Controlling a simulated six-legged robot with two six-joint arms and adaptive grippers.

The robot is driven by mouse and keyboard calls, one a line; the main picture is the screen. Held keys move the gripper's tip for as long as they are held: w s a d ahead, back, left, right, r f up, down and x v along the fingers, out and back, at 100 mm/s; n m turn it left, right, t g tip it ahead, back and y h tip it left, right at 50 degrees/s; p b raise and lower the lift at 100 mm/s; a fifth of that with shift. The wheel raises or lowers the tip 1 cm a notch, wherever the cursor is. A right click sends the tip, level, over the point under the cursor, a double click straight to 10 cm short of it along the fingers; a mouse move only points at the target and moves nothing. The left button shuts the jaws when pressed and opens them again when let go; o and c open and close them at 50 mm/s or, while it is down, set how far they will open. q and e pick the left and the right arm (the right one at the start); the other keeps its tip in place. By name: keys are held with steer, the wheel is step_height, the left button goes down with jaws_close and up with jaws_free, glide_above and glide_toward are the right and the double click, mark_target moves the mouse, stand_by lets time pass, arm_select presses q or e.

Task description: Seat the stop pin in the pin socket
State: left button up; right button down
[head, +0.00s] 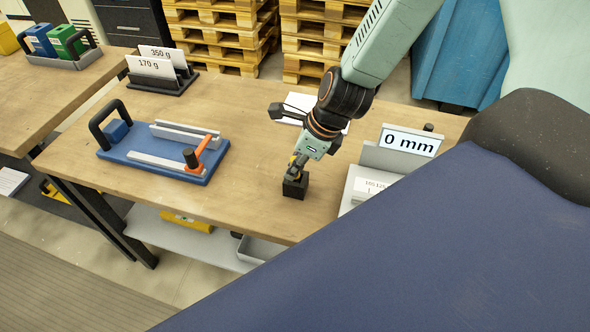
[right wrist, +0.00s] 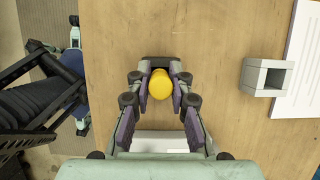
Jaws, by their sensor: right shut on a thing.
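My right gripper (head: 297,167) points down over the front middle of the wooden table. In the right wrist view its fingers (right wrist: 160,82) are closed around a yellow cylinder (right wrist: 160,86), which I take for the stop pin. A small black block (head: 294,189) is directly below the fingertips. I cannot tell whether the pin's lower end is inside the block or just above it. The blue fixture (head: 140,157) lies to the left, with white rails, an orange lever (head: 203,151) and a black handle. I cannot make out which part is the pin socket. My left gripper is not in view.
A grey stand with a "0 mm" display (head: 409,142) is to the right. Cards marked 350 g and 170 g (head: 151,67) stand at the back left. A grey square hollow piece (right wrist: 250,77) is right of the gripper in the wrist view. Wood between fixture and block is clear.

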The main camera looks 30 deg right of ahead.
steer(key=shift+d, duration=0.2)
steer(key=shift+f, duration=0.15)
steer(key=c, duration=1.4)
jaws_free()
steer(key=shift+a, duration=0.2)
steer(key=shift+o, duration=1)
steer(key=shift+d, duration=0.15)
